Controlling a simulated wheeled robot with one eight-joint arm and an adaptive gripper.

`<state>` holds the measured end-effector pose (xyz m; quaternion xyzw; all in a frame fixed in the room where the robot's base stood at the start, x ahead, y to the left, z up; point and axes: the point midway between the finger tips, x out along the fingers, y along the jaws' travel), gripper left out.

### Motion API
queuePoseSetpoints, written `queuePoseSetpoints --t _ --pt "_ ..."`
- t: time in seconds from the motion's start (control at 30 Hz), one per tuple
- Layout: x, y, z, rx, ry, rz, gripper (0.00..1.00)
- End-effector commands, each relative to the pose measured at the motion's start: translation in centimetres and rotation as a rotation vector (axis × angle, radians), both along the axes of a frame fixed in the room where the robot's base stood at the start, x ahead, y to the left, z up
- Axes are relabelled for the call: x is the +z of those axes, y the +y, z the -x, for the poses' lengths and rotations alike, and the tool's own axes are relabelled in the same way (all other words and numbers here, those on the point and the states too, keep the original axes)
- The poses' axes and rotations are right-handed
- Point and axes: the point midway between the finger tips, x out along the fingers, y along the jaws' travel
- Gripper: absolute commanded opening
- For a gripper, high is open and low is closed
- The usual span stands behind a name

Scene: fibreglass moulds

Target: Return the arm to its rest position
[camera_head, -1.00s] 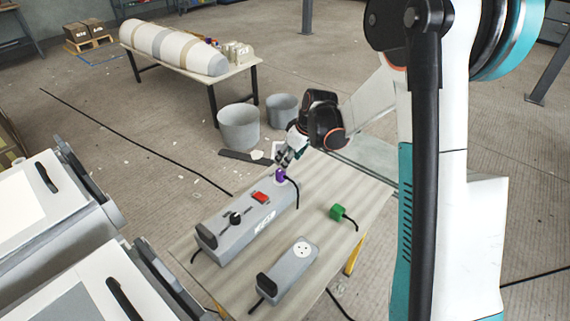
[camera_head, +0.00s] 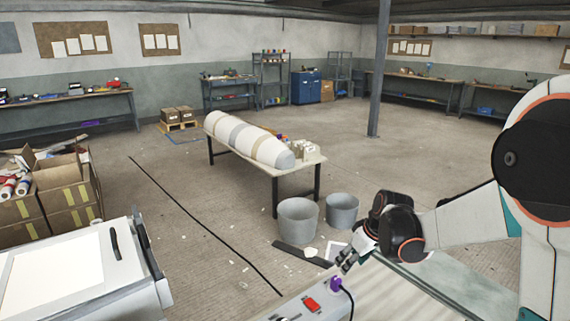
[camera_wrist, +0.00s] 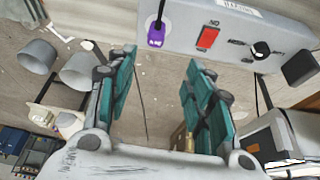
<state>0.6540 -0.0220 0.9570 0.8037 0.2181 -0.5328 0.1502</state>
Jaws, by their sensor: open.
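A purple plug (camera_head: 335,284) sits in the grey power box (camera_head: 318,304) just below the gripper in the head view. In the wrist view the purple plug (camera_wrist: 156,34) and the box with its red switch (camera_wrist: 208,37) lie beyond the fingertips, apart from them.
Two grey buckets (camera_head: 298,220) (camera_head: 342,210) stand on the floor beyond the table. A long wrapped mould (camera_head: 250,140) lies on a farther table. A white machine (camera_head: 80,270) is at the lower left, cardboard boxes (camera_head: 50,200) behind it. A post (camera_head: 379,70) rises at the back.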

Motion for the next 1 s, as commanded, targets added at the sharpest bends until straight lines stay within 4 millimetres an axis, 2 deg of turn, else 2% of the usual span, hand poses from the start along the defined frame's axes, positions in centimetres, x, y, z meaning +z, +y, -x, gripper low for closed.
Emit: queuePoseSetpoints --t 0.03,0.2,0.5,0.73,1.0 --pt "1.3 0.3 1.1 -0.018 -0.004 0.001 0.48" --pt "5.0 0.8 4.3 -0.09 -0.022 0.005 0.48" --pt "10.0 1.6 10.7 -0.213 -0.062 0.003 0.48" --pt "12.3 2.0 15.8 -0.304 -0.099 -0.007 0.48" --pt "13.4 2.2 21.8 -0.405 -0.146 -0.026 0.48"
